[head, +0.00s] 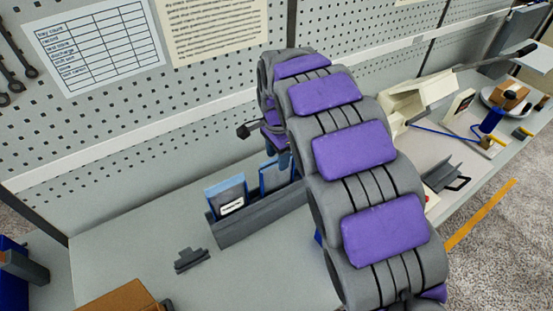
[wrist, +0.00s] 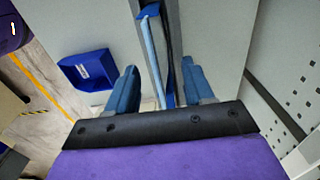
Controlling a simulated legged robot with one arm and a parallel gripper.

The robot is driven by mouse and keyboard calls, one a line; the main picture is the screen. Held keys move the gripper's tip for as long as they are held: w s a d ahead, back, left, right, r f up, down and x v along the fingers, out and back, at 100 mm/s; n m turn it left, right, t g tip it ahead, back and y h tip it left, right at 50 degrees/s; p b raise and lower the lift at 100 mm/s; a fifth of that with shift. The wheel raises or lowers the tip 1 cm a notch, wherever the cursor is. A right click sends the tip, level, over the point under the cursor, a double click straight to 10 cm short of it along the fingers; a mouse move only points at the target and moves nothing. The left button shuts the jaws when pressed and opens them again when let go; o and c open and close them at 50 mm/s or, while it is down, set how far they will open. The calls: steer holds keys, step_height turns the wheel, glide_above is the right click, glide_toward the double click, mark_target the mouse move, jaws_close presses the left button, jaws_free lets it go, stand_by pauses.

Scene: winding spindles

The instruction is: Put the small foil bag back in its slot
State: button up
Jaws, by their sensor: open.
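In the head view, a low grey slotted rack (head: 262,226) stands on the bench. A flat bag with a blue edge and a white label (head: 227,197) stands upright at its left part. A second blue-edged bag (head: 275,176) stands further right, directly below my gripper (head: 282,160). I cannot tell which is the small foil bag. In the wrist view, a thin blue-edged bag (wrist: 154,45) is seen edge-on in the rack, between the two blue fingers of my gripper (wrist: 159,68). The fingers are open, with a gap on each side. My arm hides the rack's right end.
A blue bin (wrist: 88,70) shows left of the gripper in the wrist view. A dark grey bracket (head: 191,259) and a brown box (head: 122,298) lie left of the rack. The perforated wall (head: 215,95) rises behind. Bench between bracket and rack is clear.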

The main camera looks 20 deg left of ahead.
step_height(320, 180, up, 9)
steer(key=p, duration=0.1)
steer(key=shift+r, duration=0.2)
steer(key=s+d+r+n, duration=0.1)
steer(key=s+d+r, duration=0.1)
steer(key=s+d, duration=0.65)
steer(key=s+d+r+n, duration=0.1)
steer(key=s+d+n, duration=0.15)
steer(key=d, duration=1.05)
steer(key=s+d+f+n, duration=0.1)
steer(key=s+d+f, duration=0.1)
steer(key=s, duration=0.5)
steer(key=s+d+f+n+g, duration=0.1)
steer(key=s+d, duration=0.3)
steer(key=s, duration=0.4)
steer(key=s+d+f+n, duration=0.2)
steer(key=s+d+f, duration=0.1)
steer(key=s, duration=0.4)
steer(key=shift+s+g, duration=0.4)
